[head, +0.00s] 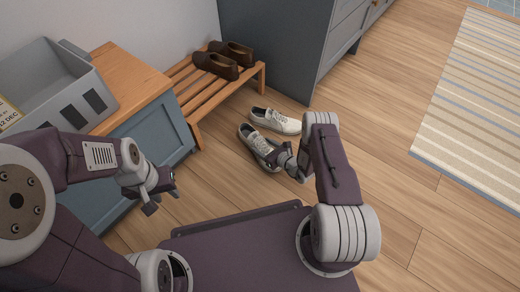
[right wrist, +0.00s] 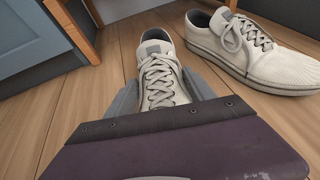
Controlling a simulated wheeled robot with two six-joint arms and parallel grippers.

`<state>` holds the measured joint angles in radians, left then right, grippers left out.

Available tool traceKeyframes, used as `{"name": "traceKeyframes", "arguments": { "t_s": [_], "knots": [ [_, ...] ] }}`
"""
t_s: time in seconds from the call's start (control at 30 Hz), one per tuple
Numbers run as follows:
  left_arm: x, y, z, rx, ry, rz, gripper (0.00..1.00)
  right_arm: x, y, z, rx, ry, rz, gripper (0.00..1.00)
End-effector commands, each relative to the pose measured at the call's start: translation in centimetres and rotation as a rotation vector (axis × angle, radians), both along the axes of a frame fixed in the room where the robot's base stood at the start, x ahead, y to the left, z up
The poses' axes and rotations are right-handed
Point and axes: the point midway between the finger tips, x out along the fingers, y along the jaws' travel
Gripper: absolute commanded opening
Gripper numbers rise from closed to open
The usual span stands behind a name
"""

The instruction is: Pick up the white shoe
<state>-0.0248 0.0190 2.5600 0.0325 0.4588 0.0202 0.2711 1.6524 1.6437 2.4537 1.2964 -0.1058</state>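A pair of white lace-up shoes rests on the wooden floor. The nearer white shoe (head: 254,141) points toward me, and its toe end is partly hidden by my right gripper (head: 275,160). In the right wrist view this shoe (right wrist: 158,68) lies between the two grey fingers, one on each side, close to its sides. The fingers are spread apart; contact is hard to make out. The other white shoe (head: 277,121) lies just beyond, on its right in the right wrist view (right wrist: 255,50). My left gripper (head: 162,200) is open and empty, beside the blue cabinet.
A wooden slatted rack (head: 207,95) with brown shoes (head: 216,65) stands behind the white pair. A blue cabinet (head: 150,140) with a grey crate (head: 50,75) is at left. A dark cabinet (head: 275,50) stands behind. Floor at right is clear up to a striped rug (head: 470,110).

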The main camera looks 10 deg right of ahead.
Motion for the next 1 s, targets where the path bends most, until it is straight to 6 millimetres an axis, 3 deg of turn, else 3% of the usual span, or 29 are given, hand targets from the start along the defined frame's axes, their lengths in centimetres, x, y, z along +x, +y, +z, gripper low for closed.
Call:
{"name": "traceKeyframes", "arguments": {
  "t_s": [0.03,0.17,0.47,0.77,1.0],
  "knots": [
    [0.0,0.0,0.0,0.0,0.0,0.0,0.36,0.0,0.0,0.0,0.0,0.0,-0.001,0.4],
    [0.0,0.0,0.0,0.0,0.0,0.0,0.36,0.0,0.0,0.0,0.0,0.0,-0.001,0.04],
    [0.0,0.0,0.5,0.0,0.0,0.0,0.36,0.0,-0.1,0.6,0.0,-0.001,-0.001,0.04],
    [0.0,0.0,5.2,0.0,0.0,0.0,0.36,0.0,0.0,5.4,0.0,-0.002,-0.001,0.04],
    [0.0,0.0,8.9,0.0,0.0,0.0,0.36,-2.3,-5.5,8.4,-0.001,-0.002,-0.009,0.04]
  ]
}}
